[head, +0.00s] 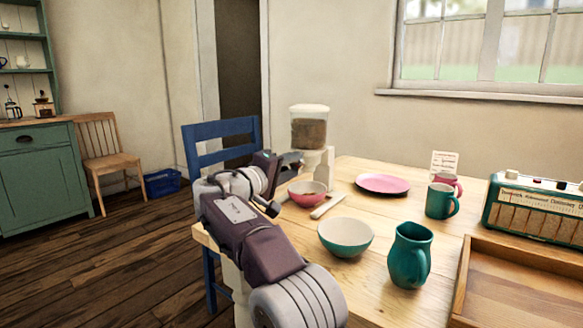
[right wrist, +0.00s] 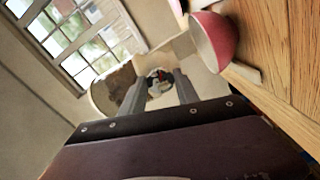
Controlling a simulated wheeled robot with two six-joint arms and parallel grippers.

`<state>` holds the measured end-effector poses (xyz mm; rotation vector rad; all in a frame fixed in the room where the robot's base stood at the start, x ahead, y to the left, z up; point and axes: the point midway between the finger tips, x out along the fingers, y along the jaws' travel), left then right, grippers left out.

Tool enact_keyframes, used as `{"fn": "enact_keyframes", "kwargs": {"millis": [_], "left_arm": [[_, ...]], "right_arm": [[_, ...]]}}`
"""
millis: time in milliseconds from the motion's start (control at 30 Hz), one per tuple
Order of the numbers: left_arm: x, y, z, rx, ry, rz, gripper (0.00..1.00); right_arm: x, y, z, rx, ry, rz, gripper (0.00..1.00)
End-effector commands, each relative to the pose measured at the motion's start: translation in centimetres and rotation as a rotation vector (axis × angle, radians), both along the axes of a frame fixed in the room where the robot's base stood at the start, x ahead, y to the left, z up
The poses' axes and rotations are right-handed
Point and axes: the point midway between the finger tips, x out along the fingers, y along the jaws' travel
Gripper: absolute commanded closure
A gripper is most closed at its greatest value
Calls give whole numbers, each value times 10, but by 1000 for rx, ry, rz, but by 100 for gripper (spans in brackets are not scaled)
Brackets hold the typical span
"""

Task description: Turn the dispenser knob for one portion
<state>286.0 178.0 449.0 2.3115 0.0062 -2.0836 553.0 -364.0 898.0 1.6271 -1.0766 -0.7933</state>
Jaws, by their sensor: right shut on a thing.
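The dispenser (head: 310,128) stands on the table, with a clear, white-lidded hopper of brown contents on a cream stand. It also shows in the right wrist view (right wrist: 112,88). My right gripper (head: 296,160) is at the dispenser's left side, below the hopper. In the right wrist view my right gripper (right wrist: 160,82) has its fingers on either side of the small knob (right wrist: 158,76) and is shut on it. The knob is hidden in the head view. A pink bowl (head: 307,198) sits at the foot of the dispenser; whether it holds food is unclear. My left gripper is out of view.
A pale utensil (head: 328,206) lies right of the pink bowl. A teal bowl (head: 346,248), teal jug (head: 410,256), pink plate (head: 382,183), teal mug (head: 439,202), radio (head: 535,210) and wooden tray (head: 458,290) are farther right. A blue chair (head: 220,128) stands behind my arm.

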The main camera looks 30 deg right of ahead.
Motion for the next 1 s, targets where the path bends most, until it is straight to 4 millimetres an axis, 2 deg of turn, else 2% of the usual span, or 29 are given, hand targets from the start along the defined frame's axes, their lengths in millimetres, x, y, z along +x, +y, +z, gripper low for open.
{"fn": "enact_keyframes", "kwargs": {"millis": [100, 133, 200, 467, 567, 833, 1000], "left_arm": [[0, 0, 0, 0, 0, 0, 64], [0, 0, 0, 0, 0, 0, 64], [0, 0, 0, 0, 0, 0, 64], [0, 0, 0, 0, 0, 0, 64], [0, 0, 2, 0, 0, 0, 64], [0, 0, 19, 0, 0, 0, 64], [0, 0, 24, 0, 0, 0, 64]], "right_arm": [[0, 0, -2, 2, 3, -1, 100], [0, 0, -2, 2, 3, -1, 57], [0, 0, -1, 2, 3, -1, 41], [0, 0, -1, 1, 1, -1, 41], [-2, 6, 0, 1, 3, 1, 41], [-24, 60, 3, 0, 4, 5, 41], [-34, 80, 1, 1, 2, 2, 41]]}}
